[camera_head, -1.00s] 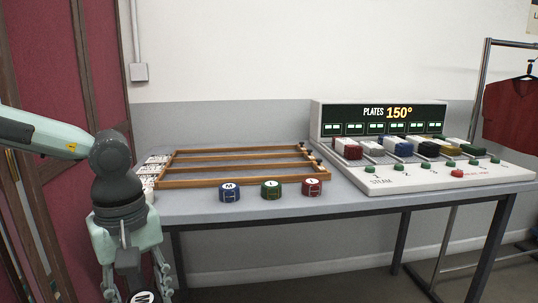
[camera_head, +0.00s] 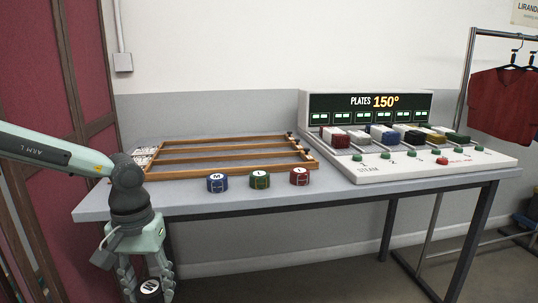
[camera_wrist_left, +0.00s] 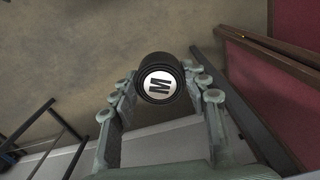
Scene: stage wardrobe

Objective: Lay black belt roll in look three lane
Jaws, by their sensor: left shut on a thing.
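The roll also shows between the fingers in the left wrist view (camera_wrist_left: 159,80). The gripper hangs in front of the table's left front edge, below the table top. The wooden lane rack (camera_head: 230,173) lies on the table's left part, split into long lanes by wooden rails. White cards (camera_head: 143,157) stand at its left end; their print is too small to read. The lanes look empty. My right gripper is out of view.
Blue (camera_head: 217,182), green (camera_head: 260,180) and red (camera_head: 299,176) rolls stand in a row in front of the rack. A steam plate machine (camera_head: 400,165) with coloured blocks fills the table's right part. Bare table top (camera_head: 180,205) shows at the front left.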

